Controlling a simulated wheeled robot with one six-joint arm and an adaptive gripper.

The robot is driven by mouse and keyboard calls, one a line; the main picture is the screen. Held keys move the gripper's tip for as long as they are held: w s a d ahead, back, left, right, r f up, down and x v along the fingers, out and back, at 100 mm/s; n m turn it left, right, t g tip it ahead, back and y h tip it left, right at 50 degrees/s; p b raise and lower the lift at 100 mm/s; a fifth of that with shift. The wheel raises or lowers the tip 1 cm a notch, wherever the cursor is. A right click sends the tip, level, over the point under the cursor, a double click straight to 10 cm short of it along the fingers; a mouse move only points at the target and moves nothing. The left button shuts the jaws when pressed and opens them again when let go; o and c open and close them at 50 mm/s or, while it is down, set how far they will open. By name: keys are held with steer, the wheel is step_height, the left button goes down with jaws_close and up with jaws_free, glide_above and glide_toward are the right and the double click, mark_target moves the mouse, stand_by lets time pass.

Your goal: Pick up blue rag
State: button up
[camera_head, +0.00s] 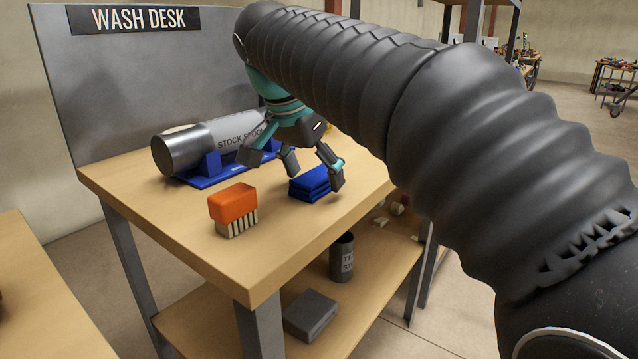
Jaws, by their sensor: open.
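The blue rag (309,182) is a folded dark-blue stack lying on the wooden top of the wash desk (284,232), near its right front edge. My gripper (291,166) reaches down from above, just behind and around the rag. Its fingers are spread open. One finger is by the rag's right side, another is behind it, and one is off to the left near the pipe stand. I cannot tell if any finger touches the rag. Nothing is held.
An orange brush (233,206) with pale bristles stands left of the rag. A grey stock spool (190,148) lies on a blue cradle (212,173) behind. A grey back panel (120,70) rises behind the desk. A dark can (342,258) and grey block (310,314) sit on the lower shelf.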

mark_target(321, 171)
steer(key=shift+f, duration=0.2)
steer(key=c, duration=1.1)
steer(key=shift+r, duration=0.1)
steer(key=shift+c, duration=0.2)
step_height(321, 171, up, 4)
steer(key=shift+w+r+p, duration=0.1)
steer(key=shift+p, duration=0.4)
steer(key=s+d+r, duration=0.6)
steer(key=s+d, duration=0.1)
steer(key=s, duration=0.2)
steer(key=shift+s+r, duration=0.25)
steer(key=shift+r, duration=0.05)
